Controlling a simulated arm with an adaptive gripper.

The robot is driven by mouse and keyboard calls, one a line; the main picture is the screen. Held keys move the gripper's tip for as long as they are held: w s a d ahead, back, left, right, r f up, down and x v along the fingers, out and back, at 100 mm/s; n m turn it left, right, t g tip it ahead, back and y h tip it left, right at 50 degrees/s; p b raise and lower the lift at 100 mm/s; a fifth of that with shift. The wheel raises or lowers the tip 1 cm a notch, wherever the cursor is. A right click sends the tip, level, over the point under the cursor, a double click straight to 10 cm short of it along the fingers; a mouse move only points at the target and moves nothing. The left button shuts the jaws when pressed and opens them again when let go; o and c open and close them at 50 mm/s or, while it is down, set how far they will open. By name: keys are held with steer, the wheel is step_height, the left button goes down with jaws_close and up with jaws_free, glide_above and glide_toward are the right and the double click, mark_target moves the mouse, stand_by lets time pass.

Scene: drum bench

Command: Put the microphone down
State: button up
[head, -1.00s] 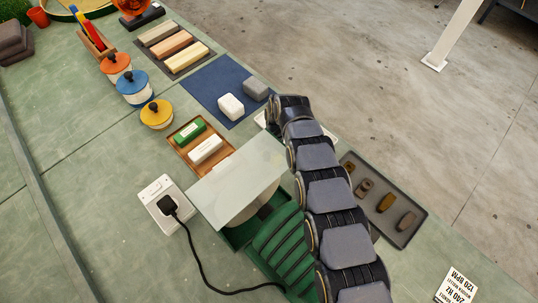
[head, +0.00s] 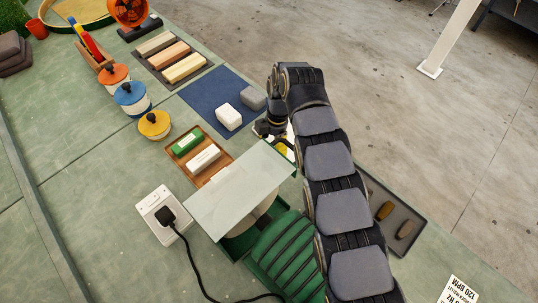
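My gripper (head: 268,130) shows in the head view at the end of my arm, just beyond the far right corner of the pale panel (head: 238,190). It is small and dark, partly covered by my own arm, and I cannot tell whether it is open or shut. I cannot make out the microphone; it may be hidden behind my arm or the panel. A small white and yellow patch (head: 284,147) shows beside the gripper, too little to identify.
Left of the gripper is a blue mat (head: 205,97) with a white block (head: 228,117) and a grey block (head: 252,98). A wooden tray (head: 213,172) holds green and white blocks. A black plug sits in a white socket (head: 152,205). A dark tray (head: 408,215) lies right of my arm.

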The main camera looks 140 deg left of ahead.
steer(key=shift+a+r, duration=0.1)
steer(key=shift+r, duration=0.5)
steer(key=shift+o, duration=1.2)
steer(key=shift+r, duration=0.45)
